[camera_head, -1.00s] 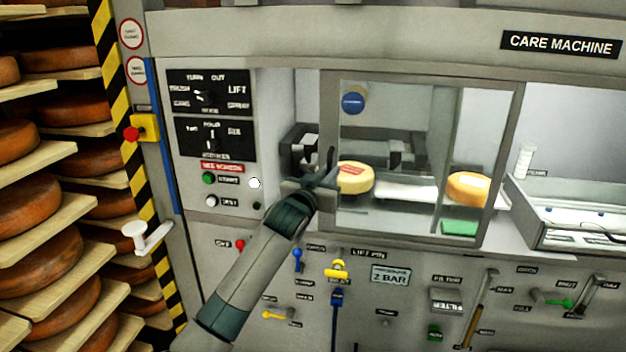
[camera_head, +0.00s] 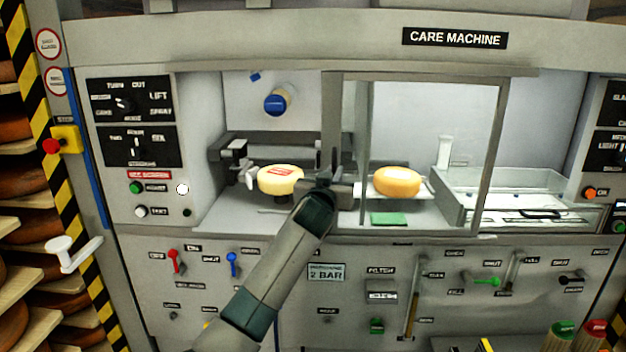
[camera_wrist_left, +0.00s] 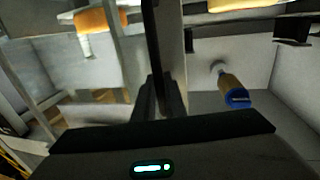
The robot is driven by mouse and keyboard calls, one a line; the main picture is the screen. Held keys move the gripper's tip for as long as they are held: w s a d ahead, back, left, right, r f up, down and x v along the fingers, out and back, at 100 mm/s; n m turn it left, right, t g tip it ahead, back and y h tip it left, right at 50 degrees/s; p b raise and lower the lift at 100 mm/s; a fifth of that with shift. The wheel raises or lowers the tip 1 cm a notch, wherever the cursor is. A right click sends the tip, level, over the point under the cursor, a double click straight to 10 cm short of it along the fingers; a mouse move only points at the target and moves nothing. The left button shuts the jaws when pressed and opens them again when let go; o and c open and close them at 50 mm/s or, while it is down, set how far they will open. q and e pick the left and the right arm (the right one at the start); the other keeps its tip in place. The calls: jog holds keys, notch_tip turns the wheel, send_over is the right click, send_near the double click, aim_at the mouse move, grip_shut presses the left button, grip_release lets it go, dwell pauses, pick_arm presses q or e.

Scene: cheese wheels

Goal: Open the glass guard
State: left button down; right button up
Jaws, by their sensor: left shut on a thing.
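The glass guard (camera_head: 345,110) is a grey-framed clear pane on the front of the care machine. It stands over the right part of the bay, and the left part of the bay is uncovered. My left gripper (camera_head: 328,184) is at the guard's left upright, shut on its handle. In the left wrist view the fingers (camera_wrist_left: 158,92) close on a dark upright bar. The grip itself is partly hidden by my wrist in the head view. My right gripper is not in view.
A yellow cheese with a red label (camera_head: 280,180) sits in the uncovered part. An orange cheese (camera_head: 397,181) and a green block (camera_head: 388,219) show behind the glass. A clear tray (camera_head: 475,190) is at right. Knobs and levers line the panel below; cheese shelves stand far left.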

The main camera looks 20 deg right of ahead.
pick_arm(q)
jog(key=shift+s+d, duration=0.2)
jog(key=shift+d, duration=0.4)
jog(key=shift+s+d, duration=0.2)
jog(key=shift+d, duration=0.4)
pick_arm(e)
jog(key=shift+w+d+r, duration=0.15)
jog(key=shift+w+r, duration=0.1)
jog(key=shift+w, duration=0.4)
pick_arm(q)
jog(key=shift+a, duration=0.1)
jog(key=c, duration=2.2)
grip_release()
jog(key=shift+o, duration=0.6)
jog(key=shift+a, duration=0.1)
jog(key=shift+w, duration=0.1)
